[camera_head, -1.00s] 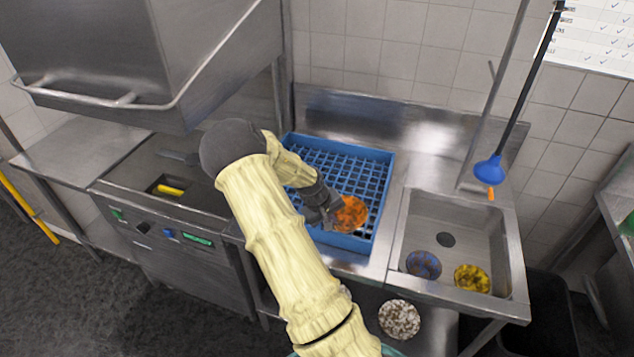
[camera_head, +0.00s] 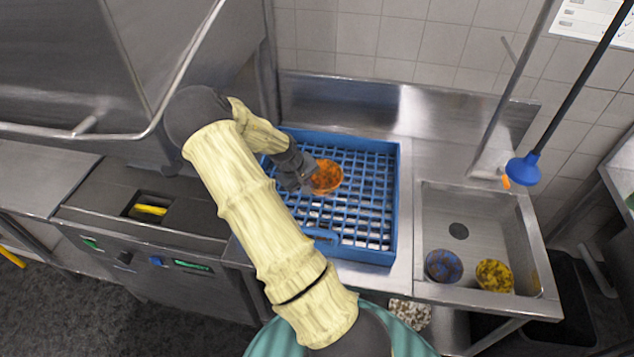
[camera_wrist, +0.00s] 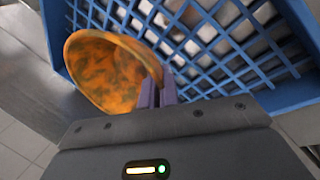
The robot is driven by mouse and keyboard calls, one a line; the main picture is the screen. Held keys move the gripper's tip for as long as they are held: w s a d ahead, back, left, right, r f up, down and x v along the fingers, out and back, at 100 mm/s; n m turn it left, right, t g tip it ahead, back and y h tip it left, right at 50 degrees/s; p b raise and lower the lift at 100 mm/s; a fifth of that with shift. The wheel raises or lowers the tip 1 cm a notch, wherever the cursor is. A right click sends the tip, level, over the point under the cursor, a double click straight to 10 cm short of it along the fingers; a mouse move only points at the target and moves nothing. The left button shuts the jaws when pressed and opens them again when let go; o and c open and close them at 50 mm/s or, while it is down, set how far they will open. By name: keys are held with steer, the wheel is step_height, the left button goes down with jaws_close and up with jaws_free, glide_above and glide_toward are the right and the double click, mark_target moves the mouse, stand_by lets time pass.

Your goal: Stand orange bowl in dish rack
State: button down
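The orange bowl (camera_head: 325,176) with dark mottling is held tilted at my gripper (camera_head: 304,176), over the blue dish rack (camera_head: 390,200). In the wrist view the bowl (camera_wrist: 105,72) has its opening facing the camera, and its right rim lies between the purple fingertips of my gripper (camera_wrist: 157,93). The fingers are closed on that rim. The blue rack (camera_wrist: 225,45) with its grid floor lies behind the bowl in this view. I cannot tell whether the bowl touches the rack.
A steel sink (camera_head: 475,215) at the right holds a blue bowl (camera_head: 443,266) and a yellow bowl (camera_head: 494,275). A blue plunger-like tool (camera_head: 523,169) hangs above it. A steel machine hood (camera_head: 75,60) stands at the left. The rack's right part is empty.

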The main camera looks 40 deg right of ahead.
steer(key=shift+w, duration=0.1)
steer(key=shift+r, duration=0.1)
steer(key=shift+f+p, duration=1.05)
steer(key=shift+f, duration=1.9)
steer(key=shift+f, duration=0.1)
steer(key=shift+f+p, duration=0.85)
steer(key=shift+f, duration=1.15)
steer(key=shift+f, duration=0.1)
steer(key=c, duration=1.6)
jaws_free()
steer(key=shift+c, duration=0.2)
